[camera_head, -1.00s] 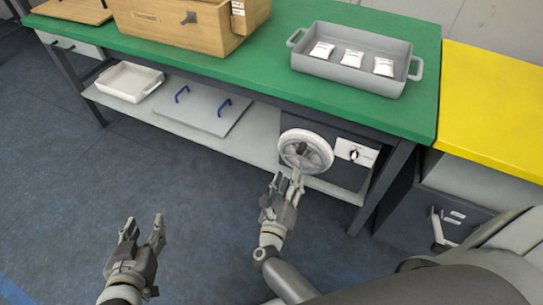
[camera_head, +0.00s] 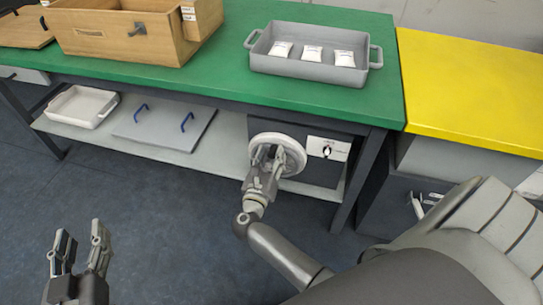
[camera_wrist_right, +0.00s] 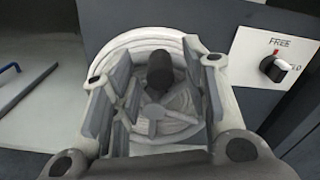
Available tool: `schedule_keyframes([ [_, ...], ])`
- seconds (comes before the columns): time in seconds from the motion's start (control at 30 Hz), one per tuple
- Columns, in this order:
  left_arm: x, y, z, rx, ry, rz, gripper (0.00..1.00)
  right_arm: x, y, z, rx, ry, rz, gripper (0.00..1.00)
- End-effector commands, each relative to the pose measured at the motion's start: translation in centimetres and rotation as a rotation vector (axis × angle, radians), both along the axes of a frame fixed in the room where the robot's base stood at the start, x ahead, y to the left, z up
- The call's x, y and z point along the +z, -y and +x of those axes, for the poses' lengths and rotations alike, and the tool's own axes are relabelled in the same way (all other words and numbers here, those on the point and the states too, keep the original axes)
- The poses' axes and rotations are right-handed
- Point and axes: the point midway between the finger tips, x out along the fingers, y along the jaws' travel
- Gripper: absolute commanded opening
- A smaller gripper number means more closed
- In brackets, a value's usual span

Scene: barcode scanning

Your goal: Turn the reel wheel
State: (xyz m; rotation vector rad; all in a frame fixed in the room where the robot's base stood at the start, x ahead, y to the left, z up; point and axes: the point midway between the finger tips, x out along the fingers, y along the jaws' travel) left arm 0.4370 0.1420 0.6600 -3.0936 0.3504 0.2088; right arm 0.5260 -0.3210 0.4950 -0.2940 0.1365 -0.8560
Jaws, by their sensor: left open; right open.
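The reel wheel (camera_head: 291,149) is a light grey disc on the front of a dark box under the green bench. In the right wrist view the wheel (camera_wrist_right: 134,44) fills the middle, with a dark knob (camera_wrist_right: 159,70) standing out from it. My right gripper (camera_head: 267,156) is open in front of the wheel and hides part of it. In the right wrist view its fingers (camera_wrist_right: 157,90) stand on either side of the knob, with gaps visible. My left gripper (camera_head: 80,242) is open and empty, low at the left over the floor.
A white plate with a FREE label and switch (camera_wrist_right: 274,62) is right of the wheel. The green bench (camera_head: 215,75) carries a wooden box (camera_head: 95,35) and a grey tray (camera_head: 300,68) with white packets. A yellow cabinet (camera_head: 470,85) stands right. Floor is clear at left.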

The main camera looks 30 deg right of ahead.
Motion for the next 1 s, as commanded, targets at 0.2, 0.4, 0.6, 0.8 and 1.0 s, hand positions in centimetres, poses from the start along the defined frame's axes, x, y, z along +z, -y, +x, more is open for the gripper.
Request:
schedule_keyframes([
  [0.2,0.32,0.07,0.08,-0.001,0.017,-0.004,0.45,-0.02,0.52,0.42,0.0,-0.001,0.001,0.42],
  [0.4,0.31,0.07,0.07,-0.001,0.017,-0.004,0.45,-0.01,0.5,0.4,0.0,-0.001,0.001,0.37],
  [0.6,0.3,0.07,0.07,-0.001,0.016,-0.004,0.45,-0.02,0.48,0.39,0.0,-0.001,0.0,0.11],
  [0.8,0.3,0.07,0.06,-0.001,0.015,-0.005,0.45,-0.03,0.46,0.39,0.001,-0.001,0.001,0.0],
  [1.0,0.28,0.07,0.07,-0.001,0.016,-0.005,0.45,-0.06,0.46,0.41,0.001,0.0,0.002,0.0],
])
